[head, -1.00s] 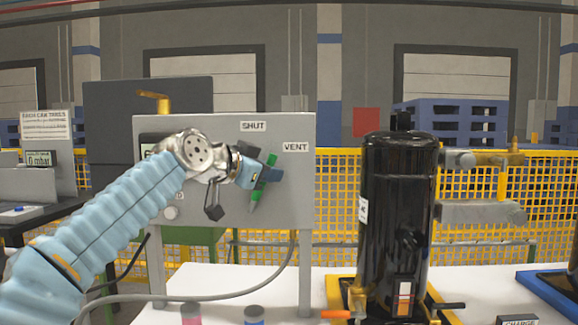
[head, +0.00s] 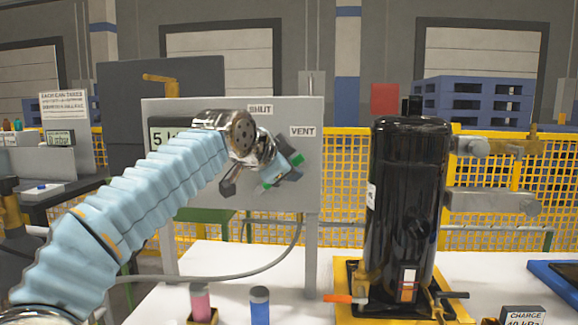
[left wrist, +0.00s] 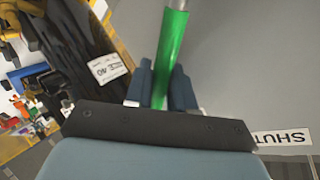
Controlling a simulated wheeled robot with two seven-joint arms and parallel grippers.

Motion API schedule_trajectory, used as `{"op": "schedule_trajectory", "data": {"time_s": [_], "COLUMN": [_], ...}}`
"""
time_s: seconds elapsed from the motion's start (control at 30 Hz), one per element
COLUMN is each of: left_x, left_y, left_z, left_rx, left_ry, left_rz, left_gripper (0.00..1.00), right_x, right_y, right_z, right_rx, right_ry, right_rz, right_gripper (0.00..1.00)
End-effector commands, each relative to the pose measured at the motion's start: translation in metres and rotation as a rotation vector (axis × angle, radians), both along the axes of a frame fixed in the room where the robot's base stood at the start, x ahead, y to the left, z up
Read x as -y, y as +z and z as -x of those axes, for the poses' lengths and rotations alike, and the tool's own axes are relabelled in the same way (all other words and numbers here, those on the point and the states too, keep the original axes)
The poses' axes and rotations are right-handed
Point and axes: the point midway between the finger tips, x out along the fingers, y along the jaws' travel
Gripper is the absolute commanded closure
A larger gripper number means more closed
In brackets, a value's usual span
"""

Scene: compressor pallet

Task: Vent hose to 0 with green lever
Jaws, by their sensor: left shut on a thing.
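The green lever (head: 297,158) is on the front of a grey panel (head: 215,222), below the labels SHUT (head: 260,109) and VENT (head: 302,131). It slants up to the right, its upper end just below VENT. My left gripper (head: 287,171) is shut on it and hides its middle. In the left wrist view the green lever (left wrist: 172,50) lies between the two fingers of my gripper (left wrist: 160,88). A display (head: 165,136) on the panel shows a 5, the rest hidden by my arm. A grey hose (head: 235,271) runs below the panel. My right gripper is not in view.
A black compressor (head: 408,190) stands right of the panel on a yellow-edged base, with an orange handle (head: 345,298) at its foot. A pink can (head: 200,298) and a blue can (head: 260,305) stand in front. Yellow fencing (head: 340,180) runs behind.

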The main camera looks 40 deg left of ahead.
Motion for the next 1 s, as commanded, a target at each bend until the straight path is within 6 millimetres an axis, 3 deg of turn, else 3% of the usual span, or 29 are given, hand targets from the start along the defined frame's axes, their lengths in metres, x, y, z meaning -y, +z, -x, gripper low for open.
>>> {"op": "schedule_trajectory", "data": {"time_s": [0.23, 0.27, 0.37, 0.73, 0.87, 1.0], "left_x": [0.001, 0.001, 0.001, 0.001, 0.003, 0.008], "left_y": [-0.001, -0.001, -0.001, 0.003, 0.011, 0.026], "left_z": [-0.001, -0.001, -0.001, 0.005, 0.024, 0.055], "left_rx": [-0.003, -0.003, -0.002, 0.002, 0.004, 0.005], "left_ry": [-0.003, -0.003, -0.002, 0.0, 0.001, 0.0], "left_rz": [0.002, 0.002, 0.001, 0.001, 0.001, 0.002], "left_gripper": [1.0, 0.75, 0.6, 0.6, 0.6, 0.6], "right_x": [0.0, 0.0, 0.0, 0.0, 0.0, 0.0], "right_y": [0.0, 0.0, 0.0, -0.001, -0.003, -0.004], "right_z": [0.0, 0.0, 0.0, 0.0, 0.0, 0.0], "right_rx": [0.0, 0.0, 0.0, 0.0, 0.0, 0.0], "right_ry": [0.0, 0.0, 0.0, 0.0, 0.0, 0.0], "right_rz": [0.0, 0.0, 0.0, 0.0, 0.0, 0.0], "right_gripper": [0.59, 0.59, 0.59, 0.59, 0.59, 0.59]}}
